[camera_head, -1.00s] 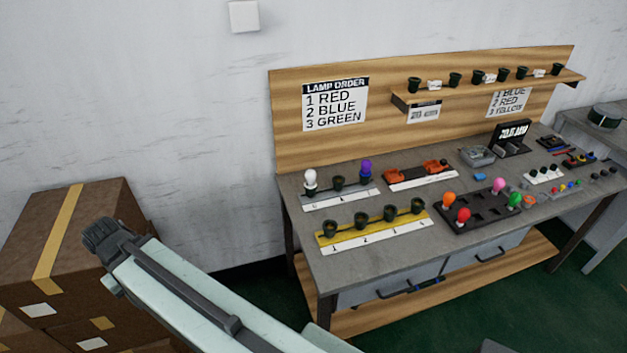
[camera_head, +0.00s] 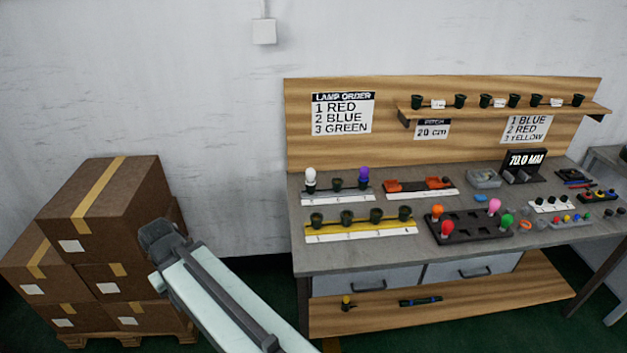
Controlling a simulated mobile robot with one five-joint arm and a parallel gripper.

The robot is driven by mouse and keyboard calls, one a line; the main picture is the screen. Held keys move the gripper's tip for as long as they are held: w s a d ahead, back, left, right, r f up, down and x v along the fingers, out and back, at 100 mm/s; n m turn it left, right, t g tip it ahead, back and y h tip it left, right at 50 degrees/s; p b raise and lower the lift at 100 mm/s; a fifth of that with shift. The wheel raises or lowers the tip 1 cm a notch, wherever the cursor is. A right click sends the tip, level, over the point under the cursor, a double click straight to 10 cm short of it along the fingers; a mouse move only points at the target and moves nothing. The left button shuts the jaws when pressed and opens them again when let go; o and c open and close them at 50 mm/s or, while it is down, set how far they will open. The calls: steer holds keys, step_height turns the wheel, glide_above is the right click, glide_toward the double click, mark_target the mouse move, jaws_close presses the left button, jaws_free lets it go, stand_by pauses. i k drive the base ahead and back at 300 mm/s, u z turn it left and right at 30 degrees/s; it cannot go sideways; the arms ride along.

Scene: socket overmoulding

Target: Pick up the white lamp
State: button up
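The white lamp (camera_head: 310,175) stands upright in a dark socket at the left end of a white strip (camera_head: 345,198) on the workbench. An empty socket (camera_head: 338,185) and a socket with a purple lamp (camera_head: 363,175) stand to its right on the same strip. My arm reaches up from the bottom edge, left of the bench. Its dark end (camera_head: 160,238) is in front of the boxes, well apart from the lamp. The fingers of my gripper cannot be made out.
A yellow strip (camera_head: 350,229) with several empty sockets lies in front of the lamp. A black tray (camera_head: 468,236) with coloured lamps is to the right. Stacked cardboard boxes (camera_head: 100,205) stand left. A wooden backboard (camera_head: 390,150) rises behind; floor separates boxes and bench.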

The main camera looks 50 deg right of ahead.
mark_target(311, 174)
steer(key=u, duration=0.35)
steer(key=i, duration=1)
steer(key=z, duration=0.05)
